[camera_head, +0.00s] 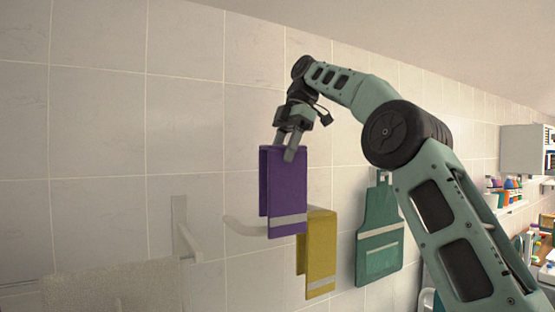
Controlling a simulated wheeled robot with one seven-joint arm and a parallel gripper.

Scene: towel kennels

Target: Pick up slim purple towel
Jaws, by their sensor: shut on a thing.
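The slim purple towel (285,187) hangs folded, with a pale grey band near its lower edge, in front of the tiled wall. My gripper (286,152) is above it, with its fingertips at the towel's top fold and shut on it. The purple towel overlaps part of a yellow towel (321,255) in the picture. Whether the purple towel touches the rail behind it cannot be told.
A pale rail (240,226) shows left of the purple towel. A green apron (380,237) hangs to the right. A grey towel (110,289) and a wall bracket (182,228) are at lower left. Shelves with bottles (510,189) stand at far right.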

